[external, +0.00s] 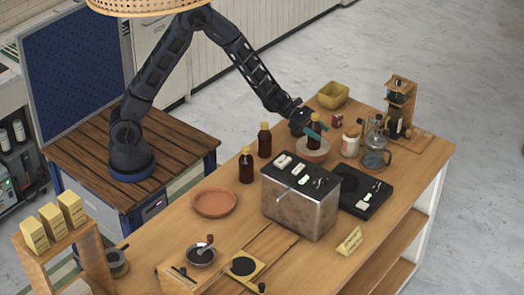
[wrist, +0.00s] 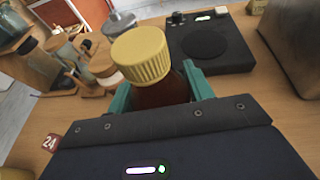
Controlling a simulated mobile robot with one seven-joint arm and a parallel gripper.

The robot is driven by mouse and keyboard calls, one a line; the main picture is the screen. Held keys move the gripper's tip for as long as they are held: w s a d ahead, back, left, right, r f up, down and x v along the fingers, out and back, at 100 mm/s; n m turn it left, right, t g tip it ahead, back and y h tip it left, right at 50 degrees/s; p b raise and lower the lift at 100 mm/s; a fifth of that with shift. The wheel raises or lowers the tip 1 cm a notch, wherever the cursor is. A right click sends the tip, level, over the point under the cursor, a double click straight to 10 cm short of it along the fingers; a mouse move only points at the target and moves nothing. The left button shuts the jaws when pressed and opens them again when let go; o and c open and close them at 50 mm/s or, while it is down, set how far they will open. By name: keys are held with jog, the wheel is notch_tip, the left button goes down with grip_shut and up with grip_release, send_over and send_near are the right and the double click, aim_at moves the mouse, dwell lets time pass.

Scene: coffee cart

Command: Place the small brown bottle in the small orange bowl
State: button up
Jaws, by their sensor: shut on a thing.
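My gripper (external: 313,130) is shut on a small brown bottle (external: 313,141). In the wrist view, the bottle's ribbed yellow cap (wrist: 140,55) rises between the teal fingers of the gripper (wrist: 160,93), which grip its brown body. The bottle looks roughly upright. The bowl is hidden in the wrist view.
Two more brown bottles (external: 265,141) (external: 246,167) stand to the left. A wider orange dish (external: 215,203) is nearer.

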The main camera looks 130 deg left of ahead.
jog(key=shift+f, duration=2.3)
jog(key=shift+f, duration=0.15)
jog(key=o, duration=1.3)
jog(key=v, duration=1.2)
jog(key=shift+a, duration=0.1)
